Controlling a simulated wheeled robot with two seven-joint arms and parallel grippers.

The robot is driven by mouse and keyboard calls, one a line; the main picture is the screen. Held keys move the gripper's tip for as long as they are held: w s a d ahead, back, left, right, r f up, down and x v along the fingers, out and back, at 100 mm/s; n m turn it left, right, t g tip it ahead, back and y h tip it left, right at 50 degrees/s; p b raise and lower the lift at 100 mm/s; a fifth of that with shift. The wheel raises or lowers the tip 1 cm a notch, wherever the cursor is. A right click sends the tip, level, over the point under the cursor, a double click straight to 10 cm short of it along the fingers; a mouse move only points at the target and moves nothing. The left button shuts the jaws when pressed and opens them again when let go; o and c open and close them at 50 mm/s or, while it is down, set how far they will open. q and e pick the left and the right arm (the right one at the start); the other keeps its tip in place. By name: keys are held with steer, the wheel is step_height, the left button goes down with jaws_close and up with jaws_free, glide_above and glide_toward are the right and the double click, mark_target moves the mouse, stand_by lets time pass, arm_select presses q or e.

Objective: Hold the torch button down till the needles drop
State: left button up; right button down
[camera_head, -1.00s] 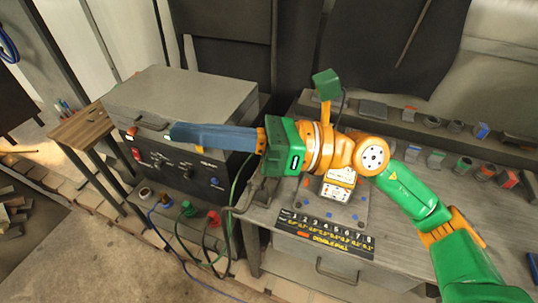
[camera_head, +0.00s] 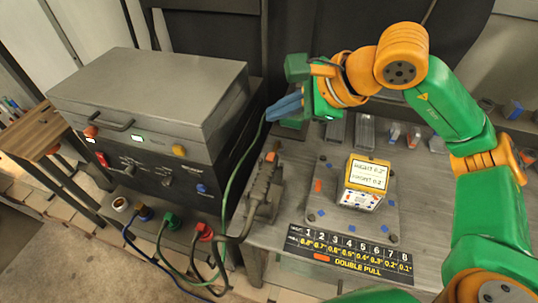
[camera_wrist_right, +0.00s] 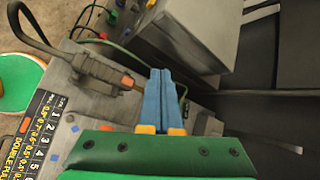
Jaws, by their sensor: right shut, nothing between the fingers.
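The torch (camera_head: 262,188) rests at the left edge of the bench, with a dark cable running from its lower end. Its orange button (camera_head: 270,157) faces up near the top; it also shows in the right wrist view (camera_wrist_right: 127,82). My right gripper (camera_head: 272,112) is shut and empty, its blue fingers pointing left, beyond the torch and apart from the button. In the right wrist view the closed fingertips (camera_wrist_right: 160,76) are right of the button. The grey machine (camera_head: 150,150) stands at left with lit displays (camera_head: 136,137); no needles can be made out. My left gripper is not in view.
A plate (camera_head: 325,215) on the bench carries a small labelled block (camera_head: 364,182). A black numbered strip (camera_head: 350,250) lies along the bench front. Coloured cables (camera_head: 170,218) hang from the machine's base, and a green cable rises between machine and torch. Small blocks line the back.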

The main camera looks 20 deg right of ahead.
steer(key=b, duration=0.7)
glide_above(276, 160)
step_height(276, 160, down, 9)
steer(key=shift+r, duration=0.15)
steer(key=shift+f, duration=0.2)
stand_by(1.4)
steer(key=shift+f+b, duration=0.4)
steer(key=shift+b, duration=0.3)
steer(key=shift+f+b, duration=0.4)
steer(key=shift+b, duration=0.1)
stand_by(3.1)
steer(key=shift+r+p, duration=0.65)
steer(key=shift+r, duration=0.2)
